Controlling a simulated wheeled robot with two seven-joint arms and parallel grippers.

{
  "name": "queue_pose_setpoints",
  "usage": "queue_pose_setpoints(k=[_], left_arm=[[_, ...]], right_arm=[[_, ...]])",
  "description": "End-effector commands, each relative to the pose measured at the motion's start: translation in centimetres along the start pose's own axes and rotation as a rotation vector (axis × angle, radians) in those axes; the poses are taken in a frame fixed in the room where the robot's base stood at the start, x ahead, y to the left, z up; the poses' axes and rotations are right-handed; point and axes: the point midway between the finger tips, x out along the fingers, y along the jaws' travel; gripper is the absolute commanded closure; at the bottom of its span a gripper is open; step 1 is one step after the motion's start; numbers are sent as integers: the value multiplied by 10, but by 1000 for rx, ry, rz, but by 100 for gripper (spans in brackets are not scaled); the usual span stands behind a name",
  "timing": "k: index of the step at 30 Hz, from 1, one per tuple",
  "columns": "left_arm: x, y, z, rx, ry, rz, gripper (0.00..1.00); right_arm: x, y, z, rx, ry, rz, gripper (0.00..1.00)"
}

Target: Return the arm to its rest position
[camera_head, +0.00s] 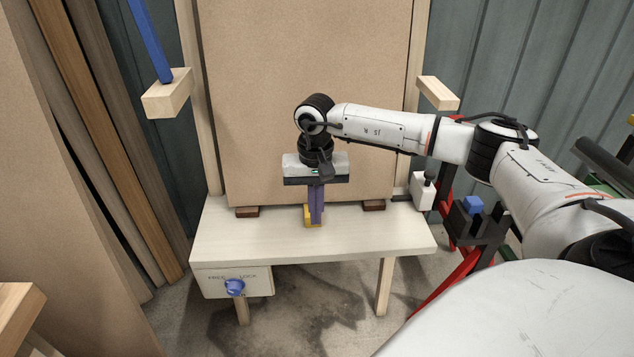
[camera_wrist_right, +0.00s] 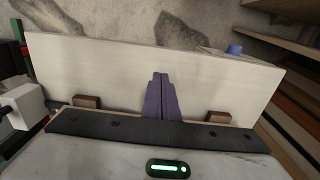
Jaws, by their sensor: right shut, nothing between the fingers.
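My right arm comes in from the right in the head view and bends down over the pale wooden bench (camera_head: 375,238). My right gripper (camera_head: 316,220) points down over the middle of the bench, with its purple fingers together and nothing held between them. In the right wrist view the same closed fingers (camera_wrist_right: 160,78) stand out against the pale bench top (camera_wrist_right: 215,85). A small yellow piece (camera_head: 308,222) shows beside and behind the fingertips; most of it is hidden. I cannot tell whether the fingers touch it. My left gripper is not in view.
A large brown board (camera_head: 300,80) stands upright behind the gripper on dark wooden blocks (camera_head: 373,205). A blue knob (camera_head: 235,287) sits on the bench's front box. A white box with a black knob (camera_head: 423,190) is at the right end. Tall planks (camera_head: 100,120) stand left.

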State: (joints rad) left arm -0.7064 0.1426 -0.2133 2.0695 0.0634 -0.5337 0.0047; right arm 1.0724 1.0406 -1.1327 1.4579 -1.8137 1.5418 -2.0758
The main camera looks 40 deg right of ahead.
Motion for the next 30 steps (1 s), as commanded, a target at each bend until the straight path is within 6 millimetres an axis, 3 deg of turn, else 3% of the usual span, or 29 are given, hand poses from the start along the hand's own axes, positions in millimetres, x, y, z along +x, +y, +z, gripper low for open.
queue_pose_setpoints(k=[3, 7, 16, 20, 23, 27, 30], left_arm=[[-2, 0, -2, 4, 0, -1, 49], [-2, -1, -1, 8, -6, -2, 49], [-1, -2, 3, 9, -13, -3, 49], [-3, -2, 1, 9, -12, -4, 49], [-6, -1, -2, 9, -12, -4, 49], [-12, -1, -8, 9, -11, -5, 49], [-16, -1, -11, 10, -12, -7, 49]], right_arm=[[-20, 0, 0, -1, 0, -1, 100], [-31, 0, 0, 0, 0, -1, 100], [-33, 0, 1, 0, -2, 0, 100], [-25, -18, 15, 12, -38, -45, 100], [-12, -54, 48, 55, -125, -143, 100], [2, -124, 123, 201, -354, -336, 100], [-4, -173, 183, 368, -583, -463, 100]])
